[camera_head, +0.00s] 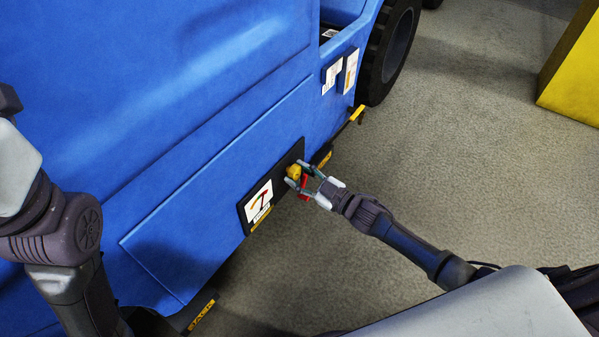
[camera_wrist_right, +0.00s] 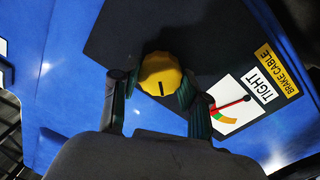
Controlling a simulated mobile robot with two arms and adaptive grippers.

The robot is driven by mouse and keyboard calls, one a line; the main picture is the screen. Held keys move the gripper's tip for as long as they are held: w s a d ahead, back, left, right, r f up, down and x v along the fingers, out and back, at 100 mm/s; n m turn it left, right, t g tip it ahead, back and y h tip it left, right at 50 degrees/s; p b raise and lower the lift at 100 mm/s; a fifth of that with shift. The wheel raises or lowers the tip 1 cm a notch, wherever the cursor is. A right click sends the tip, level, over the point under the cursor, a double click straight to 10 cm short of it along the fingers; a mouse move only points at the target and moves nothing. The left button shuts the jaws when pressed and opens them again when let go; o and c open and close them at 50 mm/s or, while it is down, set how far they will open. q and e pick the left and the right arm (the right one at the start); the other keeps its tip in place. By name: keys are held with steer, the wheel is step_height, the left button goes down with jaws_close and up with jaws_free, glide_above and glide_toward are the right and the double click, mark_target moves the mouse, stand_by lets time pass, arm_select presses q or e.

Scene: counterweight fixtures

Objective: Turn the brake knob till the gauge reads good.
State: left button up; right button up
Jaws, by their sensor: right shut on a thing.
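The yellow brake knob (camera_head: 293,171) sits on a black panel (camera_head: 246,207) on the blue machine's side. In the right wrist view the knob (camera_wrist_right: 160,72) is round and ridged, with a dark pointer line. My right gripper (camera_head: 297,179) is shut on the knob, with one finger on each side. The white gauge (camera_head: 259,201) is beside the knob on the same panel. In the right wrist view the gauge (camera_wrist_right: 243,101) reads TIGHT, and its needle points to one end of the coloured arc, at red. My left arm is at the left edge; its gripper is out of view.
The blue machine (camera_head: 120,90) fills the left, with a black wheel (camera_head: 392,50) at the top. A yellow block (camera_head: 574,75) stands at the far right. Yellow-labelled parts, one marked JACK (camera_head: 201,316), stick out along the machine's lower edge. The grey floor right of it is clear.

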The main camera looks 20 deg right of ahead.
steer(key=shift+n, duration=0.9)
steer(key=o, duration=1.1)
steer(key=shift+o, duration=0.2)
steer(key=shift+s, duration=0.1)
steer(key=shift+s+d, duration=0.25)
steer(key=shift+s, duration=0.05)
steer(key=v, duration=1.1)
